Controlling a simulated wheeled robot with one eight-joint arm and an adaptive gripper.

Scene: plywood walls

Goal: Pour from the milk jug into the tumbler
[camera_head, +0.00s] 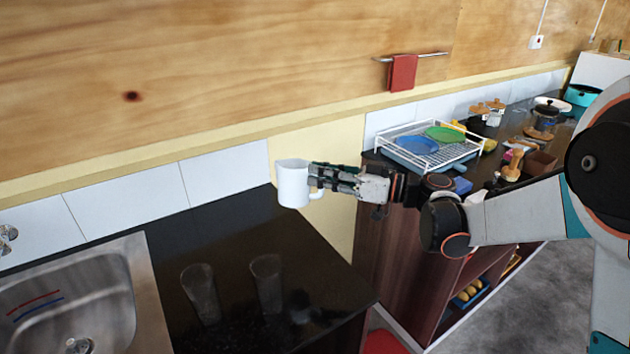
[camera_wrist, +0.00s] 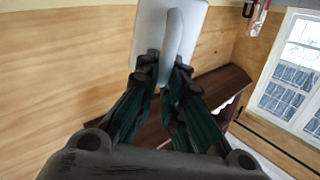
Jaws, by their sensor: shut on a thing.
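The white milk jug (camera_head: 292,184) is held in the air above the right back part of the dark counter in the head view. It looks close to upright. My gripper (camera_head: 318,178) is shut on its handle, on the jug's right side. In the wrist view the fingers (camera_wrist: 168,75) close around the white handle (camera_wrist: 173,42), with the jug body (camera_wrist: 147,30) behind it. Two clear glass tumblers stand on the counter: one on the left (camera_head: 200,293) and one on the right (camera_head: 267,283). Both are below the jug and apart from it. The jug's contents are not visible.
A steel sink (camera_head: 130,285) lies left of the tumblers. The dark counter (camera_head: 215,240) behind them is clear. A white dish rack (camera_head: 408,158) with plates stands on a second counter behind my arm. A gap separates the two counters.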

